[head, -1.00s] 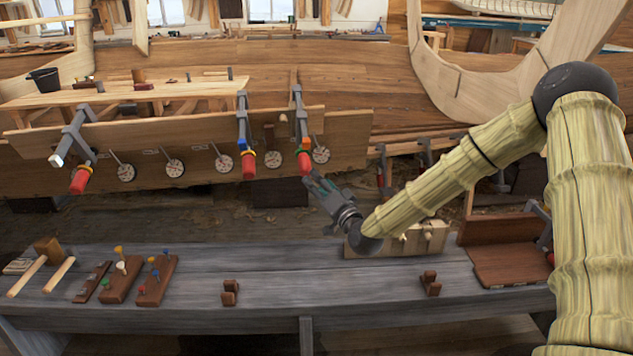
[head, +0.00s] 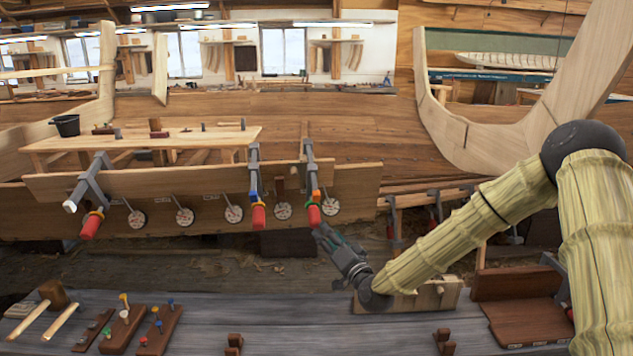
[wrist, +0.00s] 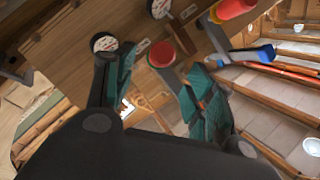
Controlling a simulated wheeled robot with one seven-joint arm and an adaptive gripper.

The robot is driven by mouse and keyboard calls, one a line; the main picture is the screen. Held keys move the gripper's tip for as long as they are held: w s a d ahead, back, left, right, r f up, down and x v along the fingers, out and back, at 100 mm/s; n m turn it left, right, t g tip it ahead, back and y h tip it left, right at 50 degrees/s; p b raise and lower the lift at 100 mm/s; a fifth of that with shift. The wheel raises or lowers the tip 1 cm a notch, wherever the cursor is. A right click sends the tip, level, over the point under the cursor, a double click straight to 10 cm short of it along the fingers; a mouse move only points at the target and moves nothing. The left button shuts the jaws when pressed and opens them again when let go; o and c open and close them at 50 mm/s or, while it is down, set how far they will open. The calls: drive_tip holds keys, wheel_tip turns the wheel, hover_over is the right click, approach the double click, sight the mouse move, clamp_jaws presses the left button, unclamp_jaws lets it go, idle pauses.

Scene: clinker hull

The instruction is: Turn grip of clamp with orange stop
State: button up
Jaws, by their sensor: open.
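The clamp with the orange stop (head: 316,195) hangs on the hull plank, the rightmost of three clamps. Its red grip (head: 313,216), with a green ring at the top, points downward. My gripper (head: 320,232) is just below this grip, reaching up from the lower right. In the wrist view the red grip (wrist: 160,53) with a green rim shows ahead, between the lines of the two spread fingers (wrist: 155,85). The fingers are open and hold nothing. Whether they touch the grip cannot be told.
The middle clamp has a blue stop (head: 253,195) and its own red grip (head: 258,216) close by on the left. A third clamp (head: 90,224) hangs far left. The grey bench (head: 270,318) lies below.

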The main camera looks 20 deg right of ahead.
sight(316, 224)
drive_tip(key=shift+a, duration=0.1)
drive_tip(key=w+n+h+b, duration=0.1)
drive_tip(key=w+h, duration=0.1)
drive_tip(key=w+a+r+n+g+h+b, duration=0.1)
drive_tip(key=w+n+b, duration=0.1)
drive_tip(key=w, duration=0.1)
drive_tip(key=w+n+h+b, duration=0.1)
drive_tip(key=w+h+b, duration=0.1)
drive_tip(key=w, duration=0.1)
drive_tip(key=shift+w+a+r+n+g+h, duration=0.2)
drive_tip(key=shift+a+n+g+h, duration=0.1)
drive_tip(key=shift+n, duration=0.1)
idle(0.9)
drive_tip(key=c, duration=1)
